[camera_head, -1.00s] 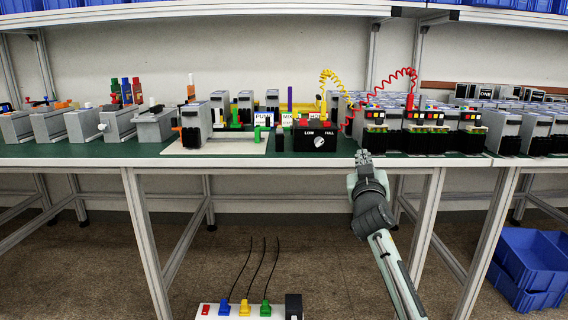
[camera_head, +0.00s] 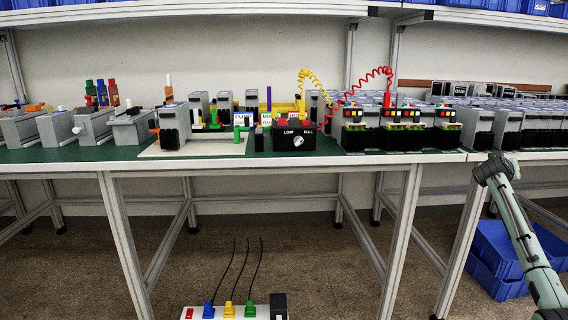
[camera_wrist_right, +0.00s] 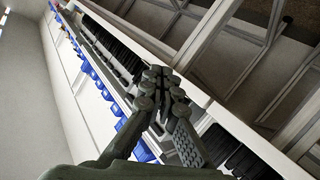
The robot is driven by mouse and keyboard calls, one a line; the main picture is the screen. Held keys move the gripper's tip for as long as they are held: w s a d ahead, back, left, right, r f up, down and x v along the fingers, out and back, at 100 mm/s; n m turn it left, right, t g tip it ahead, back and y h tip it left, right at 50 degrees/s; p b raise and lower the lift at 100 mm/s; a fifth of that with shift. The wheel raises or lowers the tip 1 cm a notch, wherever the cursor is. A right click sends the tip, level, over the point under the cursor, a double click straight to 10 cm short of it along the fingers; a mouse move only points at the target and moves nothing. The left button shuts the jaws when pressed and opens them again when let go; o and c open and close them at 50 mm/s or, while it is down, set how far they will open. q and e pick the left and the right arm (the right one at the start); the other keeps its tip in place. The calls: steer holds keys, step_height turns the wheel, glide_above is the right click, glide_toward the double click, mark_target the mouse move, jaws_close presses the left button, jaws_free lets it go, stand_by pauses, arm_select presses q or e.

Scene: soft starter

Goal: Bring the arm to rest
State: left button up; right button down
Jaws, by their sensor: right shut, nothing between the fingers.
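My right arm (camera_head: 530,245) comes in from the lower right in the head view. Its dark end (camera_head: 494,168) is in front of the bench's front edge, at the right. In the right wrist view my right gripper (camera_wrist_right: 160,76) has its fingertips together, with nothing held between them. The tilted bench and its rows of units lie beyond the fingers there. The fingertips cannot be made out clearly in the head view. My left gripper is not in view.
The long bench (camera_head: 300,163) carries rows of grey units, a black LOW/FULL box (camera_head: 296,138) and coiled red and yellow leads. Blue bins (camera_head: 500,262) stand on the floor at right. A white power strip (camera_head: 240,313) is at the bottom. Floor under the bench is mostly open.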

steer(key=s+a+f+n+g+y, duration=0.2)
steer(key=s+a+f, duration=0.55)
steer(key=f, duration=0.25)
steer(key=s+a+f+n+g+y, duration=0.1)
steer(key=s+a+f+g+y, duration=0.15)
steer(key=s+a+f, duration=0.65)
steer(key=s+a+f+n+g+y, duration=0.15)
steer(key=s+a+f, duration=0.35)
steer(key=f, duration=0.7)
steer(key=s+a+f+n+y, duration=0.1)
steer(key=s+a+y, duration=0.1)
steer(key=s+a, duration=0.9)
steer(key=s+a+f+n+y, duration=0.15)
steer(key=s+a, duration=0.45)
steer(key=s, duration=0.8)
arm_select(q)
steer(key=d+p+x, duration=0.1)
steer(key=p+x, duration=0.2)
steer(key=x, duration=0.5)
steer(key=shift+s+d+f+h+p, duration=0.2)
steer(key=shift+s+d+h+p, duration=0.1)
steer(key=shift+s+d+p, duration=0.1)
arm_select(e)
steer(key=a+x, duration=0.1)
steer(key=x, duration=0.6)
steer(key=shift+s+a+f+y, duration=0.2)
steer(key=shift+s+a+y, duration=0.05)
steer(key=shift+a+y, duration=0.1)
